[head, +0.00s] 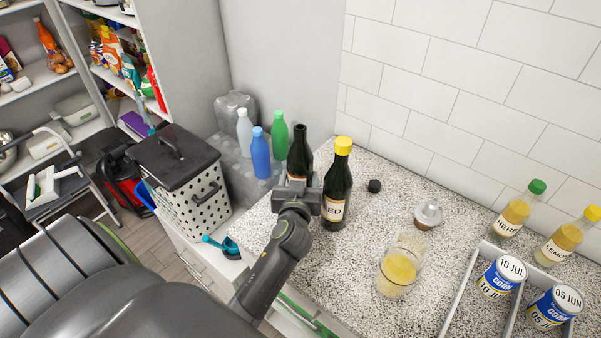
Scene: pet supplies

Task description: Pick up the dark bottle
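A dark bottle (299,152) with an open neck and no cap stands upright on the speckled counter (375,228). A second dark bottle (339,178), with a yellow cap and a pale label ending in "ED", stands just to its right. My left gripper (299,188) is at the lower part of the uncapped bottle, in front of it, and hides most of its label. The fingers are hidden behind the wrist, so I cannot tell whether they are closed on the bottle. My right gripper is out of view.
A black cap (374,186), a small silver-topped item (427,214) and a glass jar (399,266) of yellow content stand to the right. A white divided tray (462,297) holds cans. Blue (261,153) and green (280,135) bottles stand behind. Tiled wall closes the back.

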